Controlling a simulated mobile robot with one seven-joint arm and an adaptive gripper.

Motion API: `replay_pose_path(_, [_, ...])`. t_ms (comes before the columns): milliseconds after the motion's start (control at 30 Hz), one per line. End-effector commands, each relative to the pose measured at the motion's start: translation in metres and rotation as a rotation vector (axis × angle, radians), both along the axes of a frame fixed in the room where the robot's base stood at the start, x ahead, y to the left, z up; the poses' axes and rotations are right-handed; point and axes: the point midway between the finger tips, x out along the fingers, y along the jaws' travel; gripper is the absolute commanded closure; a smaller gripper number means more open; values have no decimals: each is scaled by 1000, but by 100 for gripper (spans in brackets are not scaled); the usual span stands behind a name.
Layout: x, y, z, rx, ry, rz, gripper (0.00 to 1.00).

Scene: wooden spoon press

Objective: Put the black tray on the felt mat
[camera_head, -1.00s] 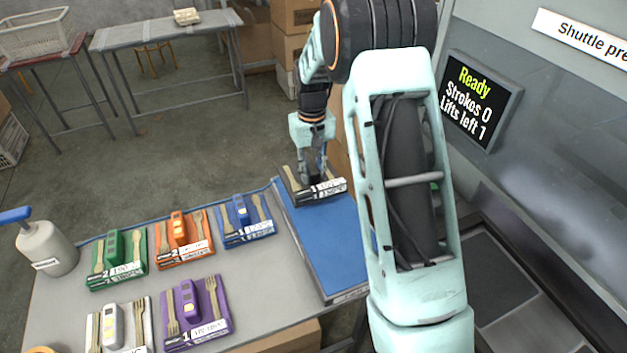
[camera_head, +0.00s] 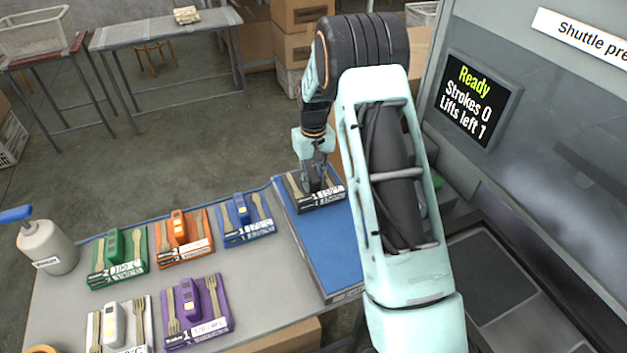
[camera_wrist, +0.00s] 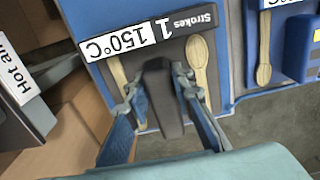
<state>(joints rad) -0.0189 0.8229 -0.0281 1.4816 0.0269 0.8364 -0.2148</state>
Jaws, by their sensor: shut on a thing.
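The black tray (camera_head: 320,204) holds wooden utensils and has a white label on its front edge. It is at the far end of the blue felt mat (camera_head: 325,245), on it or very close above it; I cannot tell which. My gripper (camera_head: 315,186) is shut on the tray's raised middle handle. In the wrist view, my gripper's fingers (camera_wrist: 158,105) stand on both sides of the dark handle (camera_wrist: 160,95). The label (camera_wrist: 140,38) there reads 150°C and Strokes 1. The near part of the mat is bare.
Green (camera_head: 118,260), orange (camera_head: 184,241), blue (camera_head: 246,221), purple (camera_head: 196,316) and white (camera_head: 119,330) trays stand on the grey table left of the mat. A grey bottle (camera_head: 47,248) stands at the far left. The press (camera_head: 560,150) is on the right; its screen (camera_head: 472,98) reads Ready.

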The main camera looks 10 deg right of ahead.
Motion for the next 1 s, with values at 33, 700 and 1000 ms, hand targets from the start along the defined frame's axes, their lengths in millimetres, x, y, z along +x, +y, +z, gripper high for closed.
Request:
replay_pose_path(33, [0, 0, -3, 0, 0, 0, 100])
replay_pose_path(700, [1, 0, 25, 1, -4, 0, 61])
replay_pose_path(1000, [1, 0, 89, 1, -4, 0, 61])
